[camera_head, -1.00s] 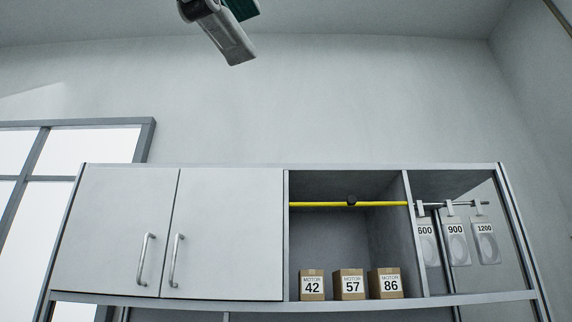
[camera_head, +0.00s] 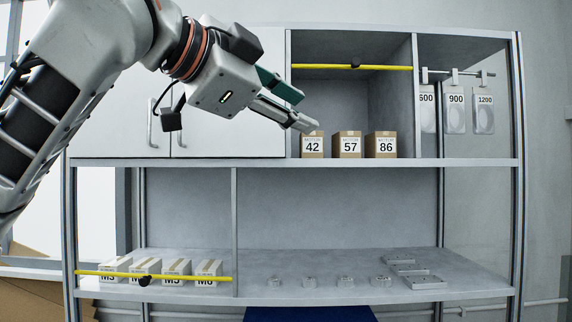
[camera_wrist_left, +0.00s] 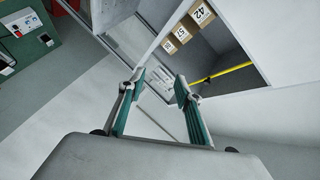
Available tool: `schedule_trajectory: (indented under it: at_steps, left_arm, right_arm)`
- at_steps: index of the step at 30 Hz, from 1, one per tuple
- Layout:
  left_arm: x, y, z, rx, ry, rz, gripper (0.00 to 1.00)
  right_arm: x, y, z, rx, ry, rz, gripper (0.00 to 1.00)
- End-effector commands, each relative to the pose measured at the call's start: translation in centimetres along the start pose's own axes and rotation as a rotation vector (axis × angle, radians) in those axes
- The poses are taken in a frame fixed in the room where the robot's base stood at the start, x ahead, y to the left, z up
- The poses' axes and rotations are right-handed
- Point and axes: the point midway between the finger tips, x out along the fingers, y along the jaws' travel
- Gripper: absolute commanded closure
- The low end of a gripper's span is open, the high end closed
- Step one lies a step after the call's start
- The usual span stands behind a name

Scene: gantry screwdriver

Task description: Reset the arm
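My left arm comes in from the left in the head view. Its gripper (camera_head: 300,111) hangs in front of the upper cabinet, pointing right and a little down, with its tips overlapping the 42 box (camera_head: 312,148) in the picture. In the left wrist view, the same gripper (camera_wrist_left: 160,87) has its green-sided fingers clearly apart with nothing between them. The open shelf and the boxes lie beyond the fingers there. My right gripper is not in view.
The cabinet's closed doors (camera_head: 228,138) are partly behind my arm. A yellow bar (camera_head: 388,67) crosses the open compartment above motor boxes 57 (camera_head: 347,146) and 86 (camera_head: 380,146). Labelled hangers (camera_head: 456,112) are at right. The lower shelf (camera_head: 255,262) holds small parts and boxes behind another yellow bar (camera_head: 190,278).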

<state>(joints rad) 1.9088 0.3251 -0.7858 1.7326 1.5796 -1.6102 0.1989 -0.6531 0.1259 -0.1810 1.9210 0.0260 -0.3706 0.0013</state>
Motion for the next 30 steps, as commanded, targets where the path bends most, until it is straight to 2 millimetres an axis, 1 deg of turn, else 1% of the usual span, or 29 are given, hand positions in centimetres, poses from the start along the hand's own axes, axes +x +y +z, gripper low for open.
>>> schedule_trajectory:
  at_steps: [1,5,6,11,12,14,15,17,18,20,21,23,24,26,27,29,30]
  left_arm:
    - [1.9,1.0,1.9,-0.049,0.010,0.018,0.66]
    - [5.8,3.2,6.2,-0.160,0.036,0.034,0.66]
    - [6.9,4.0,7.5,-0.196,0.044,0.037,0.66]
    - [10.9,7.5,13.2,-0.336,0.059,0.041,0.66]
    - [11.8,8.5,14.7,-0.371,0.061,0.040,0.66]
    - [13.0,10.1,16.9,-0.421,0.061,0.036,0.66]
    - [13.7,11.2,18.4,-0.455,0.061,0.034,0.66]
    - [14.7,13.0,20.6,-0.505,0.057,0.029,0.66]
    - [15.3,14.3,22.1,-0.539,0.053,0.024,0.66]
    - [16.1,16.3,24.5,-0.586,0.045,0.015,0.66]
    - [16.5,17.7,26.0,-0.618,0.038,0.009,0.66]
    - [17.0,19.9,28.3,-0.663,0.027,-0.002,0.66]
    - [17.3,21.4,29.8,-0.692,0.017,-0.009,0.66]
    - [17.5,23.7,32.0,-0.735,0.002,-0.022,0.66]
    - [17.6,25.4,33.6,-0.762,-0.011,-0.030,0.66]
    - [17.6,27.9,35.8,-0.802,-0.032,-0.044,0.66]
    - [17.4,29.7,37.3,-0.826,-0.048,-0.053,0.66]
  right_arm:
    - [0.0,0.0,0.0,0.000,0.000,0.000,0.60]
    - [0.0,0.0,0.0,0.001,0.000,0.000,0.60]
    - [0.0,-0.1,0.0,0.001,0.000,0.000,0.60]
    - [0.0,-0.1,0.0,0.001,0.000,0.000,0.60]
    - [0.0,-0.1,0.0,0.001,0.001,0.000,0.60]
    - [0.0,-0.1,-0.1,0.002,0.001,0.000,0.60]
    - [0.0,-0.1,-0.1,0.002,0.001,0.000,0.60]
    - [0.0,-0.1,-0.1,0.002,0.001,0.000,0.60]
    - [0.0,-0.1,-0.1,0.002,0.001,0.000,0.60]
    - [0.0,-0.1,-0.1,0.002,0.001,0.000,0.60]
    - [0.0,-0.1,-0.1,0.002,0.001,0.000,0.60]
    - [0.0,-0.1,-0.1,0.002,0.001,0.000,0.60]
    - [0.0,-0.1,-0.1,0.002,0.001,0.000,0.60]
    - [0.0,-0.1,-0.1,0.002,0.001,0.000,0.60]
    - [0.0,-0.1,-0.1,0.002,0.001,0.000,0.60]
    - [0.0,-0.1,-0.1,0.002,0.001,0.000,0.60]
    - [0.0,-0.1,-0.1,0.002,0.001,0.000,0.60]
